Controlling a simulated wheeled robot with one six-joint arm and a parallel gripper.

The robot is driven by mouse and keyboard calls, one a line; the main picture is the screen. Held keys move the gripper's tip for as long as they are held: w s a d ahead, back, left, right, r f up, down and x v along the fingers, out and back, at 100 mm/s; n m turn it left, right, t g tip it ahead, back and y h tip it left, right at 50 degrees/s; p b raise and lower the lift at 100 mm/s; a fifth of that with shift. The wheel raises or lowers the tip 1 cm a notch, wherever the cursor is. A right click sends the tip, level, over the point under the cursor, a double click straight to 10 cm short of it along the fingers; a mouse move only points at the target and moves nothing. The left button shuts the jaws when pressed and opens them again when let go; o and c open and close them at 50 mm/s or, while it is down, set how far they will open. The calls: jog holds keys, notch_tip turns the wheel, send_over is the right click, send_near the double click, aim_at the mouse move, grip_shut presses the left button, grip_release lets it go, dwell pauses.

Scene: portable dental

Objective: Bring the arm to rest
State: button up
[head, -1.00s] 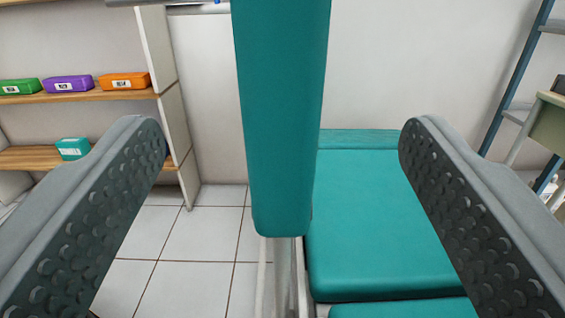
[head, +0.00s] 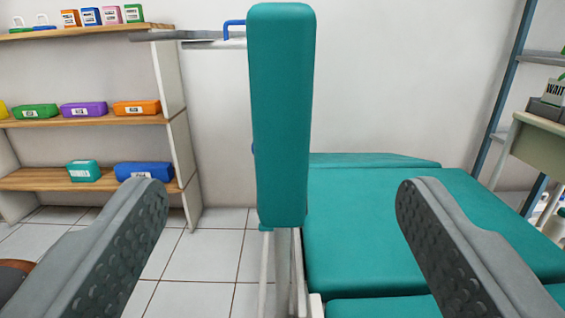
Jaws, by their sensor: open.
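My gripper (head: 282,195) shows in the head view, its two grey, dimpled fingers wide apart at the lower left and lower right. It is open, and nothing is between the fingertips except the scene farther off. Behind the gap stands a tall teal padded panel (head: 281,115), upright. To its right is a flat teal padded seat or couch (head: 400,215). The rest of my arm is not in view.
A shelf unit (head: 85,122) at the left holds several coloured boxes, including a purple box (head: 84,109) and a blue box (head: 144,174). A blue-grey ladder-like frame (head: 512,90) and a desk (head: 545,145) stand at the right. Tiled floor (head: 205,262) is open at lower left.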

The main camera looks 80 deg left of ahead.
jog(key=s+a+r+m+h, duration=0.35)
jog(key=s+a+h, duration=0.2)
jog(key=a, duration=0.35)
jog(key=s+a+r+m+h, duration=0.2)
jog(key=s+a+m+h, duration=0.25)
jog(key=a+h, duration=0.35)
jog(key=s+a+r+m+t+h, duration=0.2)
jog(key=s+r+t, duration=0.4)
jog(key=s+r, duration=0.3)
jog(key=s+a+r+m+t+h, duration=0.3)
jog(key=s+a+r+m+t, duration=0.2)
jog(key=s+r, duration=0.4)
notch_tip(320, 180, up, 2)
jog(key=shift+s+r+t, duration=0.2)
jog(key=shift+t, duration=0.5)
jog(key=shift+a, duration=0.1)
